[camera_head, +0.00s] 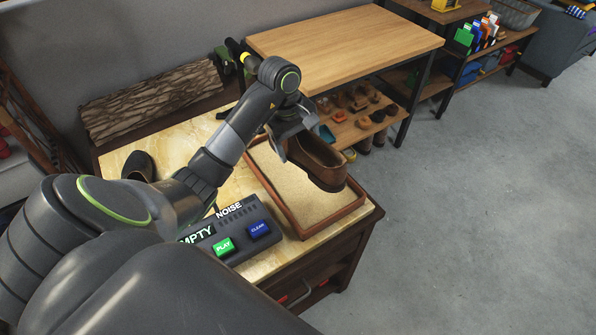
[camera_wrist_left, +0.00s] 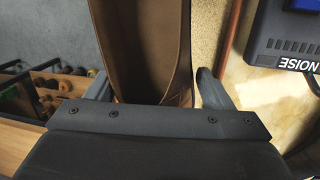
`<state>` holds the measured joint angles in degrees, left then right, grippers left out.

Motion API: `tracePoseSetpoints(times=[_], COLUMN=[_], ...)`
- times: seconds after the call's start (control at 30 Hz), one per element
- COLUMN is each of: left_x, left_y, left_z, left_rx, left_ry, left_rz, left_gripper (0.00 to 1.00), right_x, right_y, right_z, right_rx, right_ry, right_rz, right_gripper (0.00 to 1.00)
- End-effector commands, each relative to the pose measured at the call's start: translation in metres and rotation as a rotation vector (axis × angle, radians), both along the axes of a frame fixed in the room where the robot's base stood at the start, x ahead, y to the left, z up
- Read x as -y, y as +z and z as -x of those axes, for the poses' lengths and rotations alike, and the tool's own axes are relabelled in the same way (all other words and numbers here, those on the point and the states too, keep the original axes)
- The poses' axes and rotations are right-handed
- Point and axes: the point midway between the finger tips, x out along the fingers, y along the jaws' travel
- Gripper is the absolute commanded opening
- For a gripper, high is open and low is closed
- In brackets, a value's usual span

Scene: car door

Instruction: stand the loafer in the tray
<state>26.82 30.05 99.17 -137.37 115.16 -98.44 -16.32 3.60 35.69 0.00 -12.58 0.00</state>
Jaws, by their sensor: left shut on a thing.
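A brown loafer (camera_head: 317,163) is in my left gripper (camera_head: 287,134), over the tray (camera_head: 350,207). The tray has a wooden rim and a pale sand-coloured floor. The loafer's front end points toward the tray's right side; I cannot tell whether its sole touches the tray floor. In the left wrist view the brown loafer (camera_wrist_left: 150,50) lies between the two fingers of my left gripper (camera_wrist_left: 155,92). A second, dark shoe (camera_head: 139,165) rests on the tabletop at the left. My right gripper is not in view.
A dark box (camera_head: 232,228) with a green PLAY button and a blue CLEAR button stands left of the tray. A wooden table (camera_head: 345,42) with a lower shelf of small shoe-like items stands behind. A bark-like log (camera_head: 150,100) lies at the back left. Open floor is at the right.

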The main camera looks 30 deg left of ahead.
Motion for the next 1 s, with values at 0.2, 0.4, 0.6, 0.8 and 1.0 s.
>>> tracePoseSetpoints(times=[0.2, 0.4, 0.6, 0.8, 1.0], left_x=[-0.011, -0.011, -0.01, -0.01, -0.01], left_y=[-0.001, -0.025, -0.053, -0.074, -0.094], left_z=[0.002, 0.002, 0.003, 0.003, 0.003], left_rx=[0.009, 0.009, 0.005, 0.005, 0.009], left_ry=[-0.081, -0.081, -0.078, -0.078, -0.079], left_rz=[0.005, 0.005, 0.007, 0.007, 0.005], left_gripper=[0.41, 0.41, 0.41, 0.41, 0.41], right_x=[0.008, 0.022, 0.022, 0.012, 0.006], right_y=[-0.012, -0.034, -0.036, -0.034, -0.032], right_z=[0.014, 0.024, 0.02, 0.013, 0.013], right_rx=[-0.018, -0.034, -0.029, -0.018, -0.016], right_ry=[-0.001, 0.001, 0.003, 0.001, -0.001], right_rz=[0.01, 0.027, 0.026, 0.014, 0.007], right_gripper=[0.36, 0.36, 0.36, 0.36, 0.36])
